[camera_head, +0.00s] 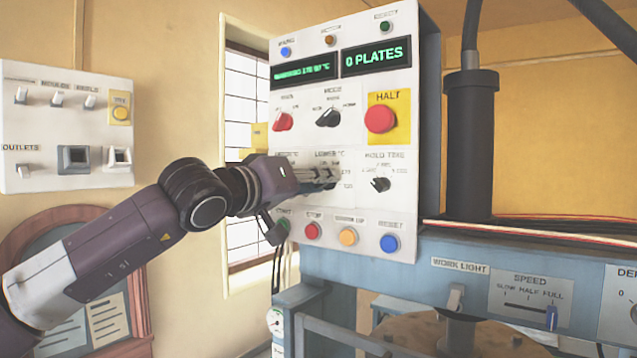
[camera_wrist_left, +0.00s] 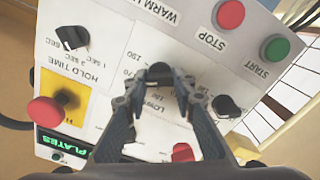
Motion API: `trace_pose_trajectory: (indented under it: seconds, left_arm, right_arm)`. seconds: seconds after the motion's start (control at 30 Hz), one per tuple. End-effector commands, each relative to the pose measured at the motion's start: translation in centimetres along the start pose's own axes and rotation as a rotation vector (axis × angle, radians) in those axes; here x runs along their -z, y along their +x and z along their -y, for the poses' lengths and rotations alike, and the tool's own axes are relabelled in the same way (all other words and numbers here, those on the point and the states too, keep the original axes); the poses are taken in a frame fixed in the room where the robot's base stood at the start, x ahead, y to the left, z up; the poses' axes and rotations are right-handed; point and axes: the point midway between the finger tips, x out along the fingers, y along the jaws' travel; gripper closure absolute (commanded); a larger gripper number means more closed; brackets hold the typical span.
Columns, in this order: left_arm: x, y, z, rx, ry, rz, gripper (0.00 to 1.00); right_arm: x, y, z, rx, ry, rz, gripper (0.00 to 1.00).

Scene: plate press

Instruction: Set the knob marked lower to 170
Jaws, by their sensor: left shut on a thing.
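The knob marked lower (camera_wrist_left: 160,71) is a small dark knob on the white control panel (camera_head: 428,165). In the left wrist view it sits between the fingertips of my left gripper (camera_wrist_left: 157,88), which is shut on it. Numbers 190, 170 and 150 appear upside down around it; its pointer is hidden by the fingers. In the head view my left gripper (camera_head: 328,178) reaches the panel from the left and covers most of this knob. My right gripper is in neither view.
The hold time knob (camera_head: 380,184) is just right of the gripper. The mode knob (camera_head: 328,117) and red HALT button (camera_head: 380,118) are above. Stop (camera_head: 312,231), yellow (camera_head: 348,236) and blue reset (camera_head: 389,243) buttons lie close below. The green display (camera_head: 303,71) is blurred.

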Motion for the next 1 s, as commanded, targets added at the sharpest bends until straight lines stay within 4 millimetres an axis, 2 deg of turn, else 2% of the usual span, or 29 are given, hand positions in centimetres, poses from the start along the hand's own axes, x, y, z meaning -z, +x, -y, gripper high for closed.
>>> trace_pose_trajectory:
  seconds: [0.03,0.07,0.2,0.47,0.63,0.77,1.0]
  left_arm:
    - [-0.5,0.1,0.2,0.004,-0.002,0.008,1.00]
    - [-0.5,0.1,0.2,0.004,-0.002,0.008,0.74]
    - [-0.3,0.1,0.1,0.003,-0.002,0.006,0.58]
    - [-0.2,0.0,0.1,0.001,-0.002,0.003,0.58]
    - [0.0,-0.9,0.1,0.001,-0.002,0.001,0.58]
    - [-0.1,-2.7,0.1,0.002,0.000,0.002,0.58]
    - [-0.1,-7.4,0.2,0.003,-0.002,0.002,0.58]
  right_arm:
    - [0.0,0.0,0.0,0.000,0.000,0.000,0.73]
    - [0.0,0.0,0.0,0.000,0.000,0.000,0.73]
    - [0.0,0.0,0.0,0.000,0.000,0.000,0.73]
    - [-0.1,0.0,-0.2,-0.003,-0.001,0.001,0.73]
    - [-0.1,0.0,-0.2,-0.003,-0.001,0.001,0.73]
    - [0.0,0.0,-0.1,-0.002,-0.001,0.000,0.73]
    - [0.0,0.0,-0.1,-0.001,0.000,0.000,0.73]
